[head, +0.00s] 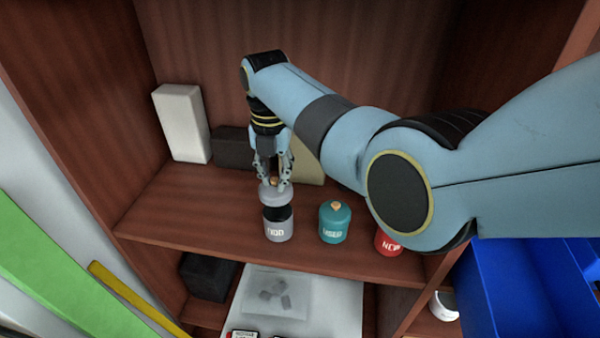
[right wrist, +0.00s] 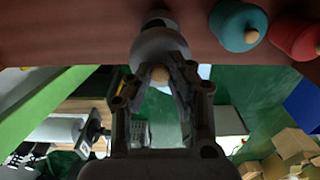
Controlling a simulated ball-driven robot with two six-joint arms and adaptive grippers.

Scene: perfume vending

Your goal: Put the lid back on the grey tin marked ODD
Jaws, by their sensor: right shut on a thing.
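The grey tin marked ODD (head: 279,231) stands upright on the wooden shelf, with its dark open top showing. My right gripper (head: 274,182) is shut on the wooden knob of the grey lid (head: 271,196) and holds it just above the tin, slightly toward the back left. The lid appears apart from the rim, though contact at the far side cannot be told. In the right wrist view the fingers (right wrist: 160,78) close on the knob of the lid (right wrist: 160,46), which hides most of the tin. My left gripper is not in view.
A teal tin (head: 335,224) and a red tin (head: 386,244), both lidded, stand to the right. My right arm partly covers the red one. A white box (head: 181,123) and a dark box (head: 232,148) stand behind. The shelf left of the grey tin is clear.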

